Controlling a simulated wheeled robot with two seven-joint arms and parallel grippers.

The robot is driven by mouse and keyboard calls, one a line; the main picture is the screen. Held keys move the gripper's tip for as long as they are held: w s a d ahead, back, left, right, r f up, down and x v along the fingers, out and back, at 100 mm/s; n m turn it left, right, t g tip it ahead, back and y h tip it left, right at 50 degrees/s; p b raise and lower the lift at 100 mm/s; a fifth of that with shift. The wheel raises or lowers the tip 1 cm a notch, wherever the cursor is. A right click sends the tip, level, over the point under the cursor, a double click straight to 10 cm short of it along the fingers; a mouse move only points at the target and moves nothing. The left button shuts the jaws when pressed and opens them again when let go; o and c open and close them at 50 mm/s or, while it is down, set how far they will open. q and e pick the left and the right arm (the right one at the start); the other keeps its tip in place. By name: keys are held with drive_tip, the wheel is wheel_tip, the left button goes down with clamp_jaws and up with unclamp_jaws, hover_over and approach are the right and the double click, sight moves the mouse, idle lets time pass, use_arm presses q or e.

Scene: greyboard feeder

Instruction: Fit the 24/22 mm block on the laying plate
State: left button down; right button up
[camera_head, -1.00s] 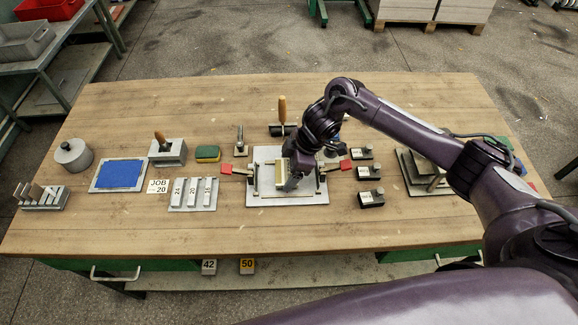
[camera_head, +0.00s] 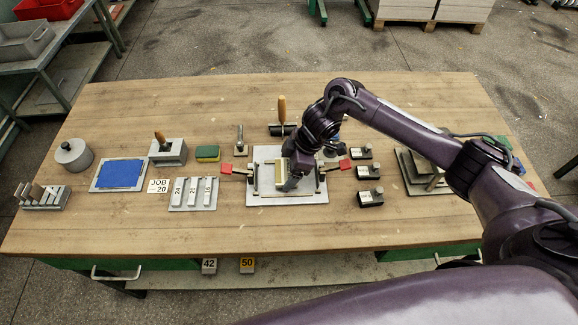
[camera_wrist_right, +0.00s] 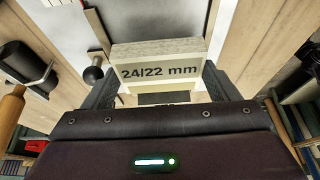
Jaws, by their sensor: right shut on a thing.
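My right gripper (camera_head: 293,181) is over the laying plate (camera_head: 265,200), in the middle of the table. In the right wrist view my right gripper (camera_wrist_right: 158,92) is shut on a pale block marked "24/22 mm" (camera_wrist_right: 160,70), with a finger on each side of it. The laying plate (camera_wrist_right: 195,20) shows behind the block there. I cannot tell whether the block touches the plate. In the head view the gripper partly hides the plate's middle, beside a pale yellowish bar (camera_head: 281,188). My left gripper is not in view.
Red-handled clamps (camera_head: 226,168) (camera_head: 345,164) stand at both sides of the plate. Several black blocks (camera_head: 369,198) are to its right. A rack of numbered strips (camera_head: 193,195) and a "JOB 20" card (camera_head: 158,186) are to its left. The table's front strip is clear.

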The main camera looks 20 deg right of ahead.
drive_tip(key=shift+f+b, duration=0.35)
drive_tip(key=shift+f, duration=0.35)
drive_tip(key=shift+f, duration=0.1)
idle(1.0)
drive_tip(key=o, duration=0.9)
drive_tip(key=shift+o, duration=0.2)
drive_tip(key=v, duration=0.7)
drive_tip(key=shift+r+b, duration=0.35)
drive_tip(key=shift+b, duration=0.05)
drive_tip(key=shift+s+d, duration=0.1)
drive_tip(key=shift+d, duration=0.05)
